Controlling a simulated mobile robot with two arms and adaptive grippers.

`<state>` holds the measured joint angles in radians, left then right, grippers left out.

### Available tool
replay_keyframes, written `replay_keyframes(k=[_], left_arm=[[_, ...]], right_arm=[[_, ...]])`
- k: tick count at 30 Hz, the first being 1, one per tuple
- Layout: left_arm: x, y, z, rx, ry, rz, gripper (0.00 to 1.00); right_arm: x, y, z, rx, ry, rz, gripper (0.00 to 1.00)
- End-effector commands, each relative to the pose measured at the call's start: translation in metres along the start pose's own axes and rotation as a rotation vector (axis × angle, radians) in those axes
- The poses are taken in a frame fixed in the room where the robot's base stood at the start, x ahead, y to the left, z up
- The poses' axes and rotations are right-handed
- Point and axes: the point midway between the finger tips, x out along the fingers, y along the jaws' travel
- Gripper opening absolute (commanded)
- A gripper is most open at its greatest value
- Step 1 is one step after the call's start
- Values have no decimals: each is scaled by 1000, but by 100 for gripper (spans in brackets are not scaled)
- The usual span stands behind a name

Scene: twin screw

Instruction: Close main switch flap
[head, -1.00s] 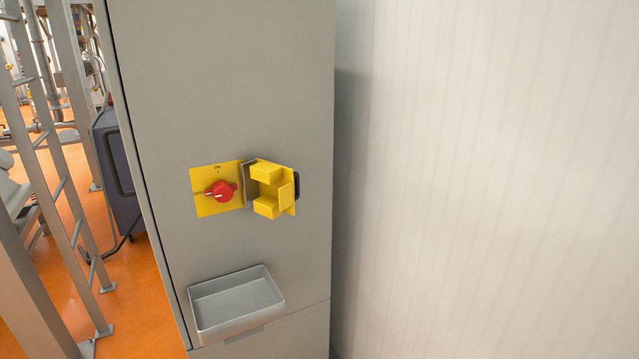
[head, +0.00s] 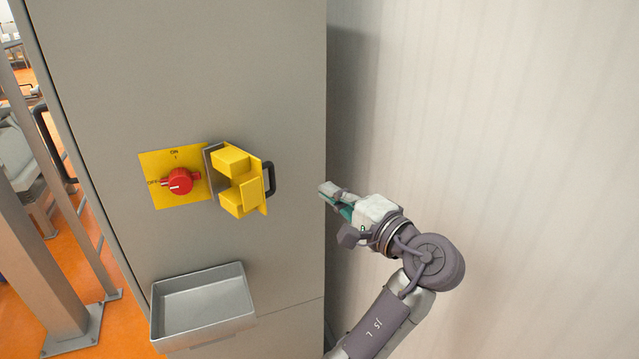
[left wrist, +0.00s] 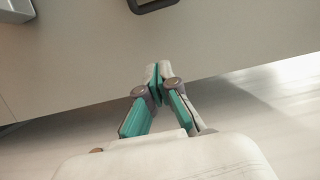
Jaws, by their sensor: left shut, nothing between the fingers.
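The main switch flap (head: 238,180) is yellow with a black handle (head: 270,180). It stands open, swung out to the right from the yellow switch plate (head: 160,200) on the grey cabinet. The red rotary switch (head: 179,181) on the plate is uncovered. My left gripper (head: 324,189) is to the right of the flap handle, apart from it, near the cabinet's right edge. Its fingers are shut and empty. In the left wrist view the shut fingers (left wrist: 157,72) point toward the cabinet, and part of the black handle (left wrist: 150,5) shows at the top edge. My right gripper is not in view.
A grey metal tray (head: 203,334) is fixed to the cabinet (head: 200,70) below the switch. A pale wall (head: 480,100) stands to the right. Metal frames (head: 50,260) stand on the orange floor at left. The cabinet front above the switch is clear.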

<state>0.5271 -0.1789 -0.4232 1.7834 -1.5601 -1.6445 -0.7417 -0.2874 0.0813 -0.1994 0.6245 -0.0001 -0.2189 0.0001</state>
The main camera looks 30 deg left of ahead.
Motion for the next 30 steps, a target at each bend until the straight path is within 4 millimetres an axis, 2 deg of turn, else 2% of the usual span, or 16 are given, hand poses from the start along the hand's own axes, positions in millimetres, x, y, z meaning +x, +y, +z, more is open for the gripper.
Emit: replay_keyframes(k=[8, 14, 21, 30], left_arm=[[54, -4, 0, 6, -1, -3, 0], [95, -3, 0, 6, 0, -2, 0], [82, -1, 30, 4, 3, 0, 0], [80, 2, 37, 3, 3, 1, 0]], right_arm=[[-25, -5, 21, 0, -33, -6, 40], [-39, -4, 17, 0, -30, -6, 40], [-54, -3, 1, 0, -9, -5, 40], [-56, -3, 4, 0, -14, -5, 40]])
